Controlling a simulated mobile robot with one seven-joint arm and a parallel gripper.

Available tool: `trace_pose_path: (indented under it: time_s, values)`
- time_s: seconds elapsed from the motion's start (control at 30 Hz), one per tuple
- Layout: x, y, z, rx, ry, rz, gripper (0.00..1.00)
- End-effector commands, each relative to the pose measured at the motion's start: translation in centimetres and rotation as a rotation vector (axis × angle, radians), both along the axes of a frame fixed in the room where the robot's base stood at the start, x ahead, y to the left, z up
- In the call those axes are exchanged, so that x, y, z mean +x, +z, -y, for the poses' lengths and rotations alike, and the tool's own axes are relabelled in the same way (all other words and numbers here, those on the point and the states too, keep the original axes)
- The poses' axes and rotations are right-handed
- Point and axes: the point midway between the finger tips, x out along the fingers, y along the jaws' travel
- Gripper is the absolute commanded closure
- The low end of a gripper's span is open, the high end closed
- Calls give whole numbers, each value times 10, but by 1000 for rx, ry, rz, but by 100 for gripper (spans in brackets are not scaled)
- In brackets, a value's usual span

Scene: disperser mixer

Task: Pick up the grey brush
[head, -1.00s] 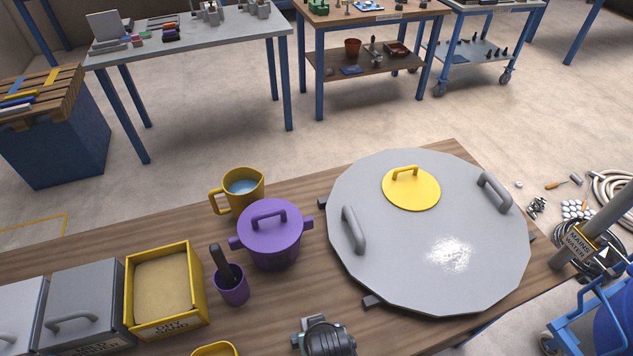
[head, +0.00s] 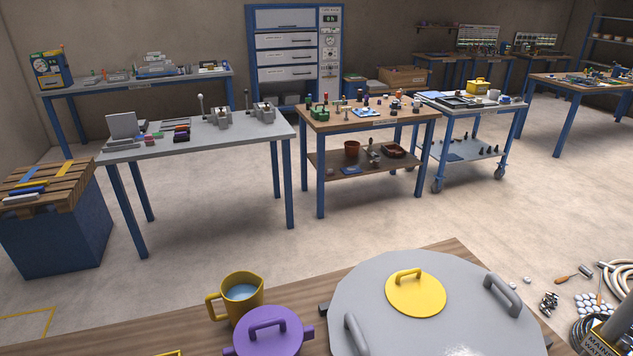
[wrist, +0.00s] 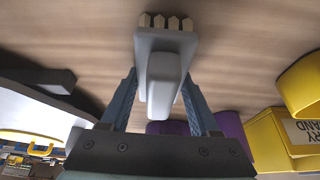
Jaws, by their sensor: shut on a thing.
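The grey brush (wrist: 165,90) shows in the wrist view, with a grey handle, a wider flat head and a row of pale bristles (wrist: 166,22) at its far end. My gripper (wrist: 160,74) is shut on its handle, one blue-grey finger on each side. The wooden table (wrist: 230,50) lies behind the brush. I cannot tell whether the bristles touch it. Neither my gripper nor the brush shows in the head view.
In the head view, a purple lidded pot (head: 268,335), a yellow jug (head: 240,294) of liquid and a large grey lid (head: 465,318) with a yellow hatch (head: 415,295) stand on the near table. The yellow dry sand box (wrist: 270,145) is at right in the wrist view.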

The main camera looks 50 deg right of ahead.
Motion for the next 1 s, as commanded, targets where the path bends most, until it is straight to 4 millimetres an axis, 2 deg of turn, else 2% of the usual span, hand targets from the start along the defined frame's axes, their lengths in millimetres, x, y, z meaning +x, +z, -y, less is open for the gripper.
trace_pose_path:
  time_s: [0.17, 0.4, 0.6, 0.77, 1.0]
  values:
    - [1, 14, 0, -2, 1, 2, 98]
    - [1, 59, 1, -4, 1, 5, 98]
    - [1, 90, 1, -2, 0, 3, 98]
    - [0, 100, 0, -1, 0, 1, 98]
    - [0, 100, 0, -1, 0, 1, 98]
